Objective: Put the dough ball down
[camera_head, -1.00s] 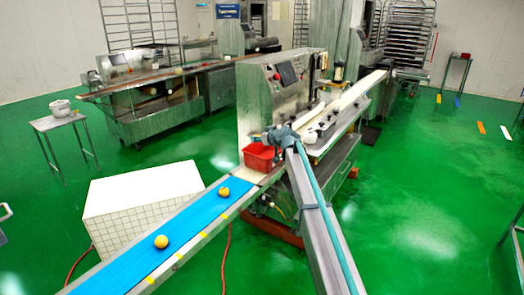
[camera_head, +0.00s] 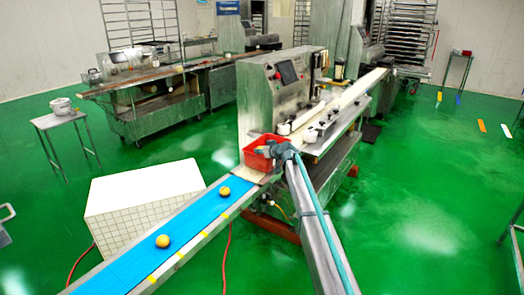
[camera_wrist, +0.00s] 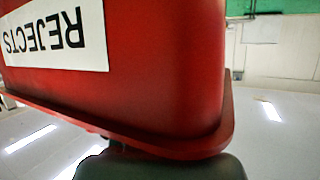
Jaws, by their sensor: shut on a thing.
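My gripper (camera_head: 280,149) is at the red bin (camera_head: 256,161), by its right side at the far end of the blue conveyor. The gripper is shut. The dough ball in it is not clearly visible in either view; the gripper and bin wall hide it. In the wrist view the bin (camera_wrist: 170,75) fills the upper left, its REJECTS label upside down. A dark part of my gripper (camera_wrist: 160,166) shows just past the bin's rim. A small orange patch shows at the bin's opening, too small to identify.
Two other orange dough balls (camera_head: 224,191) (camera_head: 162,241) lie on the blue conveyor (camera_head: 193,216). The steel encrusting machine (camera_head: 270,95) stands right behind the bin. A white tiled block (camera_head: 140,200) is left of the conveyor. Green floor is open at the right.

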